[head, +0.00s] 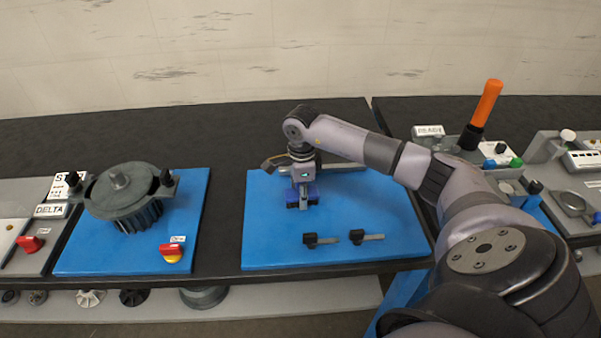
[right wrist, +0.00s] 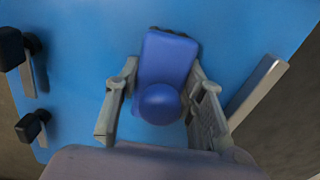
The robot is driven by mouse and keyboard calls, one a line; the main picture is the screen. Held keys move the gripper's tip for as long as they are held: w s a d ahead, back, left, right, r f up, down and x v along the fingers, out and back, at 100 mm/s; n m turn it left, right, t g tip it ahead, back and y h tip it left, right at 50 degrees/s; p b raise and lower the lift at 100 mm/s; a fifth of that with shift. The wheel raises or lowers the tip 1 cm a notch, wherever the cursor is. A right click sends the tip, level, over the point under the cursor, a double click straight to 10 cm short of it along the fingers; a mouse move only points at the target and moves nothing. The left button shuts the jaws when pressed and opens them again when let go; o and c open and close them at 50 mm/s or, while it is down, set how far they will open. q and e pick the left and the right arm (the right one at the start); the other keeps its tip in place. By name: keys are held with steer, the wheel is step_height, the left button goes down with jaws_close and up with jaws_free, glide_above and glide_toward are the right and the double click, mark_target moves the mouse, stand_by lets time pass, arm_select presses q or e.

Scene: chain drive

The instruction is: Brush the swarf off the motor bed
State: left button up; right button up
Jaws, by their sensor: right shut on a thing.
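My right gripper (head: 301,200) is over the middle blue board (head: 270,245), pointing down. It is shut on a blue brush-like block (head: 293,205). In the right wrist view the fingers (right wrist: 160,108) stand on both sides of the block's round blue knob (right wrist: 160,104), with the flat blue body (right wrist: 168,57) beyond it. The block is at or just above the board; contact cannot be told. I cannot make out any swarf, and no part is clearly marked as the motor bed. A grey metal bar (head: 345,168) lies on the board behind the gripper. My left gripper is out of view.
Two black-knobbed clamp handles (head: 311,240) (head: 357,237) lie near the board's front. A dark finned motor-like housing (head: 125,195) and a red-yellow button (head: 171,253) are on the left blue board. An orange-handled lever (head: 487,102) stands at the right. The board's front left is clear.

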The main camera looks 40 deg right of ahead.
steer(key=r, duration=0.1)
steer(key=r+p, duration=0.1)
steer(key=r, duration=0.1)
steer(key=r+p, duration=0.1)
steer(key=r, duration=0.1)
steer(key=shift+s+d+r, duration=0.1)
steer(key=shift+s+d, duration=0.05)
steer(key=shift+d, duration=0.1)
step_height(320, 180, up, 2)
steer(key=shift+a+r+p, duration=0.1)
steer(key=shift+a+p, duration=0.05)
steer(key=shift+p, duration=0.55)
steer(key=shift+r, duration=0.45)
